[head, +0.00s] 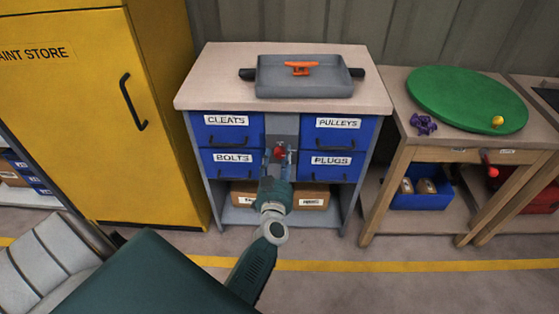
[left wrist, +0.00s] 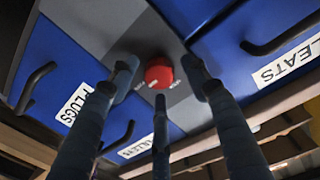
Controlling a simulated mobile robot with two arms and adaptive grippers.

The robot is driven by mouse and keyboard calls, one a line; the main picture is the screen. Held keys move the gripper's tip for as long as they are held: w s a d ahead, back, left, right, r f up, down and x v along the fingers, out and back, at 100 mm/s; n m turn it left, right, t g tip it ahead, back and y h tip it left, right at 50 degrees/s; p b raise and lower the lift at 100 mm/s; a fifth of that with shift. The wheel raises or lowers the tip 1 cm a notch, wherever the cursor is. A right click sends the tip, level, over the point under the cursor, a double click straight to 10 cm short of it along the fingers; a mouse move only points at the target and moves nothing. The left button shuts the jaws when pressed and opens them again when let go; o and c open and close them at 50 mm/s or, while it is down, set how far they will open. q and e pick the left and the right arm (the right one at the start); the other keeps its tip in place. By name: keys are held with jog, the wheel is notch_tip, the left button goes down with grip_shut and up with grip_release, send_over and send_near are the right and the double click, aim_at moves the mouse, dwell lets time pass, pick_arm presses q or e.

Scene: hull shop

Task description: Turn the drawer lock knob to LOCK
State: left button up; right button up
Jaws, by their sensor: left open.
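The red lock knob (head: 279,153) sits on the grey centre panel (head: 283,124) of the drawer cabinet, between the blue drawers. In the left wrist view the round knob (left wrist: 158,73) shows a small white mark on its lower left edge. Small lettering is printed beside it, too blurred to read. My left gripper (head: 278,165) is in front of the panel. In the left wrist view its three dark fingers are open and spread around the knob, with visible gaps; I cannot tell whether any finger touches it. My right gripper is not in view.
Blue drawers labelled CLEATS (head: 226,131), PULLEYS (head: 338,133), BOLTS (head: 231,162) and PLUGS (head: 331,165) have protruding dark handles beside the knob. A grey tray (head: 300,90) with an orange cleat (head: 300,68) is on top. A yellow cupboard (head: 160,150) stands left, a wooden table (head: 420,138) right.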

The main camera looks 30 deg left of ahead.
pick_arm(q)
jog(key=c, duration=1.1)
jog(key=shift+c, duration=0.2)
